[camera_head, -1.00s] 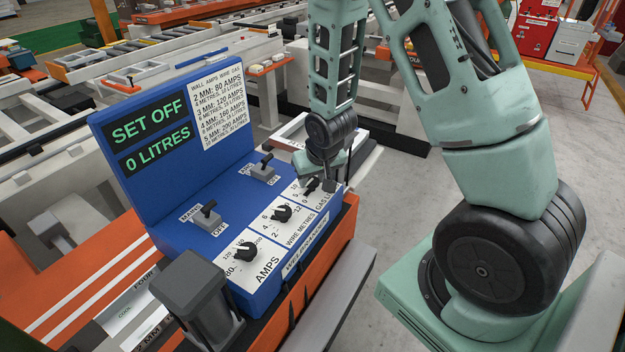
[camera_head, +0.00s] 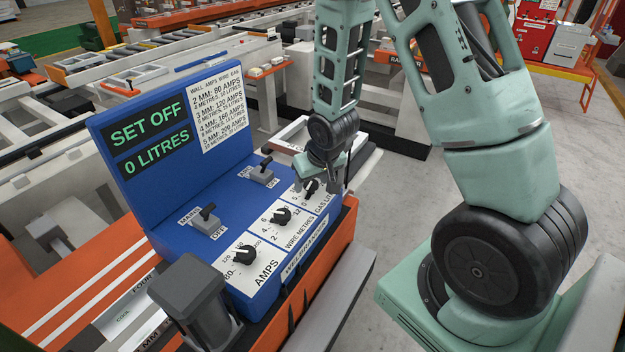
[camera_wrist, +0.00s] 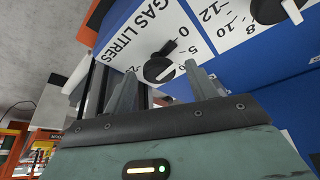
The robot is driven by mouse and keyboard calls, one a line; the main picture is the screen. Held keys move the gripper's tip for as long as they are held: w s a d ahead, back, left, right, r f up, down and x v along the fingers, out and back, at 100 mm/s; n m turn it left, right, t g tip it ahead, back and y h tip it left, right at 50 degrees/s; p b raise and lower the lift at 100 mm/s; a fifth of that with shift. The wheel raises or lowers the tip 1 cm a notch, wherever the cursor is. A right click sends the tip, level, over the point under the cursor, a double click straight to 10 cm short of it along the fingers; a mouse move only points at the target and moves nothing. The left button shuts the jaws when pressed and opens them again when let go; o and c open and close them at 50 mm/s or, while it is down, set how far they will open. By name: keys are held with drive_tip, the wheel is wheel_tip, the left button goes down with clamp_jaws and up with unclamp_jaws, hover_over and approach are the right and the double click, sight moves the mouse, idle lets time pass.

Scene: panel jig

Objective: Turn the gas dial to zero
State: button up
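The gas dial (camera_head: 310,187) is a black knob on a white plate marked GAS LITRES, at the right end of the blue welder panel. In the wrist view the dial (camera_wrist: 159,69) shows just beyond my fingertips, with a white line on its face and 0 and 5 printed close by. I cannot tell exactly which mark it points at. The welder's screen (camera_head: 150,140) reads SET OFF and 0 LITRES.
The wire metres dial (camera_head: 282,216) and amps dial (camera_head: 245,254) lie nearer along the same panel. Two lever switches, the mains switch (camera_head: 207,220) and another (camera_head: 262,171), stand up behind the dials. A grey post (camera_head: 190,290) stands in front.

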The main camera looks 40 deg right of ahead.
drive_tip(key=p+v, duration=0.3)
drive_tip(key=v, duration=1.4)
drive_tip(key=shift+r, duration=0.25)
drive_tip(key=shift+d, duration=0.1)
drive_tip(key=s+a+r+n+g+y, duration=0.15)
drive_tip(key=s+a+n, duration=0.25)
drive_tip(key=a, duration=0.9)
drive_tip(key=s+a+r+n+g, duration=0.1)
drive_tip(key=s+a+n+g, duration=0.2)
drive_tip(key=s+a, duration=0.7)
drive_tip(key=s+n, duration=0.2)
drive_tip(key=s, duration=0.1)
drive_tip(key=shift+a+r+n, duration=0.25)
drive_tip(key=shift+a+n, duration=0.05)
drive_tip(key=shift+a, duration=0.05)
drive_tip(key=shift+s, duration=0.1)
